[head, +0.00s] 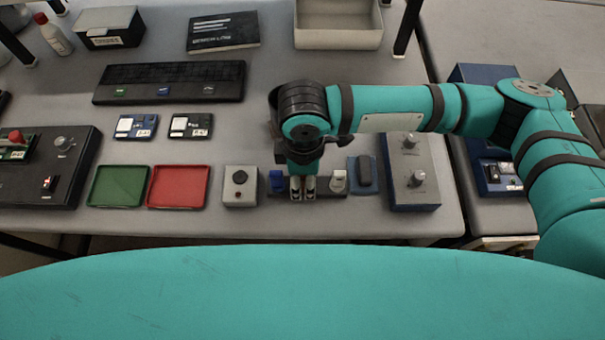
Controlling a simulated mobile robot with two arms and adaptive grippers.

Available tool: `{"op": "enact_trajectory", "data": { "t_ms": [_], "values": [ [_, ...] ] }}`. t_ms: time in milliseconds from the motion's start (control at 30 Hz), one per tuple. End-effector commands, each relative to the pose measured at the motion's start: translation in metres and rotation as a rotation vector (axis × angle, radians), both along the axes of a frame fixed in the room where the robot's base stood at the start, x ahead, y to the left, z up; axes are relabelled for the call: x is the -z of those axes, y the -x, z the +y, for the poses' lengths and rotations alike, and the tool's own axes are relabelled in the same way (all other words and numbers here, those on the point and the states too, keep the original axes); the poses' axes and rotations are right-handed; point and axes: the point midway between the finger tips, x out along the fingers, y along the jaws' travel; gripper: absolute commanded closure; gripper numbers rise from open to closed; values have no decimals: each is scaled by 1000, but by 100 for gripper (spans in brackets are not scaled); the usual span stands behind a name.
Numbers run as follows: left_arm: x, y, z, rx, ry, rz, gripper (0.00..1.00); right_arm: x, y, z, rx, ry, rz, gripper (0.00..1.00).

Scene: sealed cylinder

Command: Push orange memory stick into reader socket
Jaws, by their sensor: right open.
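My right gripper (303,188) points down over a low dark strip (327,193) near the front of the table. Its fingers are open, with a narrow gap between them. A blue block-like piece (276,181) stands at the strip's left part and a white piece (338,181) at its right part. I cannot make out the orange memory stick; the gripper covers the middle of the strip. I cannot tell which thing is the reader socket. My left gripper is not in view.
A dark rounded object on a blue base (364,172) and a grey panel with knobs (411,172) stand to the right.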

Motion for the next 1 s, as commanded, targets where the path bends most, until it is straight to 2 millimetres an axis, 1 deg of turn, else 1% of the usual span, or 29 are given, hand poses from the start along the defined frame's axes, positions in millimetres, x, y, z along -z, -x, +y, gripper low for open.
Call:
{"op": "enact_trajectory", "data": {
  "t_ms": [300, 633, 900, 933, 1000],
  "values": [
    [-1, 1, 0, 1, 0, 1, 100, 0, 0, 0, 0, 0, 0, 52],
    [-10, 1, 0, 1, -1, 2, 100, -1, 0, 0, 0, 0, 0, 52],
    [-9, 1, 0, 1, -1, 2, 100, 0, 0, 0, 0, 0, 0, 52],
    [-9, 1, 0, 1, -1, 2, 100, 0, 0, 0, 0, 0, 0, 53],
    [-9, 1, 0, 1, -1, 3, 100, 0, 0, 0, 0, 0, 0, 62]
  ]
}}
